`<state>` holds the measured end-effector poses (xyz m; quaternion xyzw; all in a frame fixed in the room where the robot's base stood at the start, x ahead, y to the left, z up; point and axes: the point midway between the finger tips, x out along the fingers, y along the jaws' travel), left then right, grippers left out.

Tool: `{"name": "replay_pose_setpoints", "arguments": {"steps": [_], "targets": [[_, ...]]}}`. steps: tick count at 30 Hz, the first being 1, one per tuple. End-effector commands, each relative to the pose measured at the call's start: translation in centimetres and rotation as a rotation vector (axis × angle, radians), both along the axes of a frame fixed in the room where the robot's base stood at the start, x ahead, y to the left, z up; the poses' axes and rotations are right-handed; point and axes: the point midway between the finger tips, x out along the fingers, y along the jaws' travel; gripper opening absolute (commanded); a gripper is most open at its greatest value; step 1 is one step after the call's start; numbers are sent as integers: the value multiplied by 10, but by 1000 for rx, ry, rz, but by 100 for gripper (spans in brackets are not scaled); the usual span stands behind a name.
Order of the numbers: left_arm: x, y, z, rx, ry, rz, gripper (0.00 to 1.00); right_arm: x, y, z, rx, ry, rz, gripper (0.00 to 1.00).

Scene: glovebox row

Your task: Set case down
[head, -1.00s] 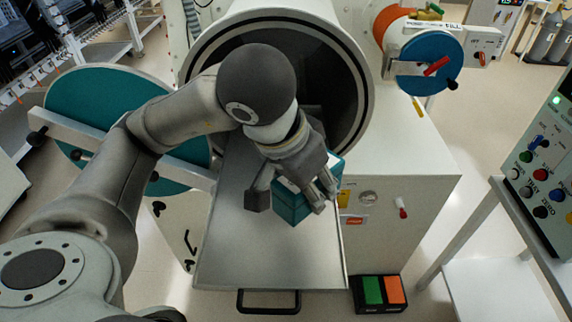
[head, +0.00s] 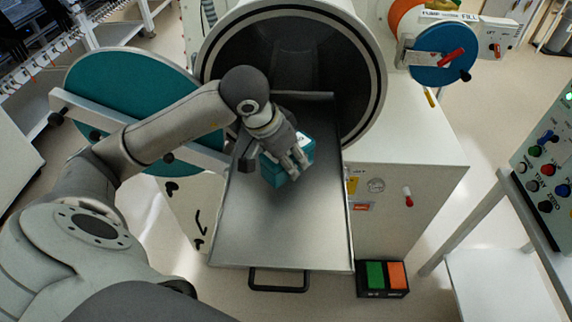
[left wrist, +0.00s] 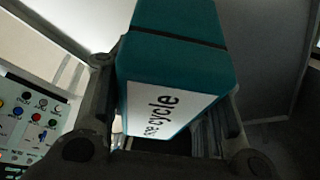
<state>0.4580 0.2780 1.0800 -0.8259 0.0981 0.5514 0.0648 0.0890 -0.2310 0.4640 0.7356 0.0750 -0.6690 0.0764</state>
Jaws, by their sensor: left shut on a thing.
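The teal case (head: 275,175) is held in my left gripper (head: 290,160), over the metal tray (head: 285,230) that extends out of the round chamber opening. In the left wrist view the teal case (left wrist: 180,55) fills the space between the fingers, and its white label reading partly "cycle" faces the camera. My left gripper (left wrist: 165,145) is shut on it. I cannot tell whether the case touches the tray. My right gripper is not in view.
The round chamber (head: 290,60) stands open behind the tray, its teal door (head: 120,90) swung out to the left. A green and orange pedal box (head: 383,278) is on the floor at right. A control panel (head: 548,165) stands far right. The tray's front is clear.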

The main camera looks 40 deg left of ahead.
Motion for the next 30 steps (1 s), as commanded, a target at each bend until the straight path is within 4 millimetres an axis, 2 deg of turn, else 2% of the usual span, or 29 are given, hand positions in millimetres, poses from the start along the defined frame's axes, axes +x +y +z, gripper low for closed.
{"name": "replay_pose_setpoints", "arguments": {"steps": [1,5,15,29,30], "targets": [[1,2,-1,0,0,1,14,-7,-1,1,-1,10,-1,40],[4,7,-8,1,1,3,14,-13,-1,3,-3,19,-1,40],[3,6,-36,0,0,1,14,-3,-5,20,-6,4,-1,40],[4,6,-43,1,-2,1,14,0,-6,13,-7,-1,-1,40],[4,6,-42,1,-1,0,50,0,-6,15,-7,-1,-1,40]]}}
